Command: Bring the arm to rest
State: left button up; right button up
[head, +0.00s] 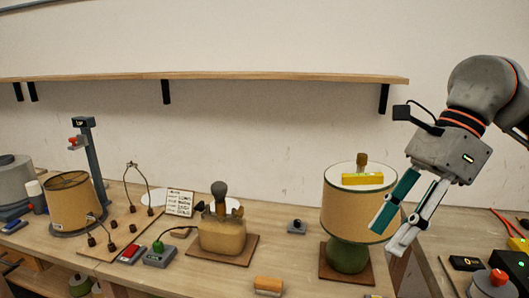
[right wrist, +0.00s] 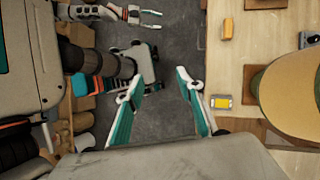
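My right gripper (head: 388,238) is in the air in front of and right of the assembled lamp's tan shade (head: 345,208) in the head view. Its fingers overlap the shade's right edge in the picture; I cannot tell the gap. In the right wrist view my right gripper (right wrist: 159,76) is open, with nothing between its fingers and dark floor beyond. My left gripper (right wrist: 152,18) shows at the top of that view, its small fingers apart and empty. It is not in the head view.
A yellow level (head: 362,179) lies on top of the lamp, above its green base (head: 347,257). A second lamp base (head: 222,235) stands left on a board. A wooden block (head: 268,286) lies at the front edge. A shelf (head: 230,76) spans the wall.

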jog(key=a+f+m+g+y, duration=0.15)
jog(key=a+m+y, duration=0.25)
jog(key=a+y, duration=0.5)
jog(key=a+f+m+g+y, duration=0.1)
jog(key=a+f+m+y, duration=0.2)
jog(key=a+m+y, duration=0.5)
jog(key=w+d+f+m+t+h, duration=0.2)
jog(key=w+f+m+t+h, duration=0.15)
jog(key=f+m+t, duration=0.45)
jog(key=w+d+f+m+t+h, duration=0.1)
jog(key=w+f+m+t+h, duration=0.3)
jog(key=m+t, duration=0.65)
jog(key=d+f+m+t+h, duration=0.1)
jog(key=d+f+m+h, duration=0.2)
jog(key=f+m, duration=0.3)
jog(key=d+f+m+t+h, duration=0.2)
jog(key=d+f+m+h, duration=0.25)
jog(key=f, duration=0.45)
jog(key=s+d+f+m+g+h, duration=0.2)
jog(key=s+d+f+m+g, duration=0.1)
jog(key=s+f, duration=0.5)
jog(key=s+d+f+m+g+h, duration=0.3)
jog(key=s+f, duration=0.4)
jog(key=f, duration=0.7)
jog(key=shift+s+d+m+g, duration=0.15)
jog(key=shift+s+m+g, duration=0.25)
jog(key=shift+m, duration=0.5)
jog(key=shift+w, duration=0.1)
